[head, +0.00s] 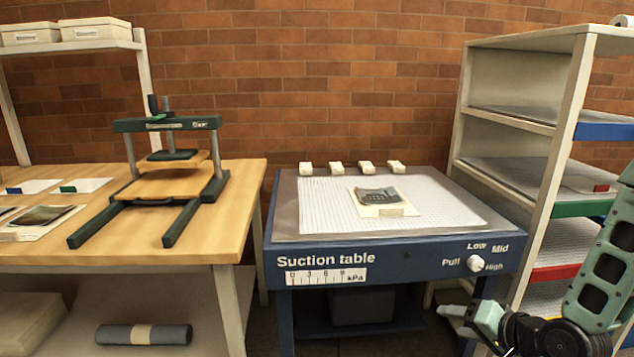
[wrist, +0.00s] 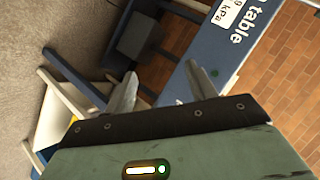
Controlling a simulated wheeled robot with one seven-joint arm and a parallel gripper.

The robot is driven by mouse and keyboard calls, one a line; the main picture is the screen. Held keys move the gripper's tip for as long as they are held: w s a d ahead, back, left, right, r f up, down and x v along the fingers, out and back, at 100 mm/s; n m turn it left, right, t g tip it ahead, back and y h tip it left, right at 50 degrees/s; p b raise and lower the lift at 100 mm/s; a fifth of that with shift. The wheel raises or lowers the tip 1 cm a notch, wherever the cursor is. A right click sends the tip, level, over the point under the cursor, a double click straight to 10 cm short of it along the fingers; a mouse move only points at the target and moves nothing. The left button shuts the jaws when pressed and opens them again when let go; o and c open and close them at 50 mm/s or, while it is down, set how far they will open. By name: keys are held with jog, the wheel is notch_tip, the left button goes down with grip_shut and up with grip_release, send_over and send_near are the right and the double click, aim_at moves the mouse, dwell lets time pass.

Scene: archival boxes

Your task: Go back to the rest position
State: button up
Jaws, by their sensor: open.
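My gripper (wrist: 158,92) shows in the wrist view with its two fingers apart and nothing between them. Past the fingers are the blue front edge and legs of the suction table and the floor. In the head view my arm is at the lower right, in front of the shelf rack, and part of the gripper is hard to make out there. The suction table (head: 400,256) stands in the middle of the head view. A dark photo on a cream sheet (head: 380,212) lies on its gridded top, apart from my arm.
Several small white blocks (head: 336,168) line the table's back edge. A wooden bench (head: 240,200) with a press (head: 168,124) stands at left. A rack with coloured shelf edges (head: 560,130) stands at right, close behind my arm. A dark box (head: 362,306) sits under the suction table.

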jog(key=s+a+r+n+g+h, duration=0.2)
jog(key=s+a+r+n+g, duration=0.35)
jog(key=s+a+n, duration=0.35)
jog(key=s+a+r+n+g+h, duration=0.1)
jog(key=s+a+r+n+g, duration=0.1)
jog(key=s+a+r, duration=0.35)
jog(key=s+a+r+n+g+h, duration=0.1)
jog(key=s+a+r+n+g, duration=0.15)
jog(key=s, duration=0.65)
notch_tip(320, 180, up, 18)
jog(key=s+p, duration=0.1)
jog(key=p, duration=1.6)
jog(key=shift+s+d+f, duration=0.25)
jog(key=shift+n, duration=0.25)
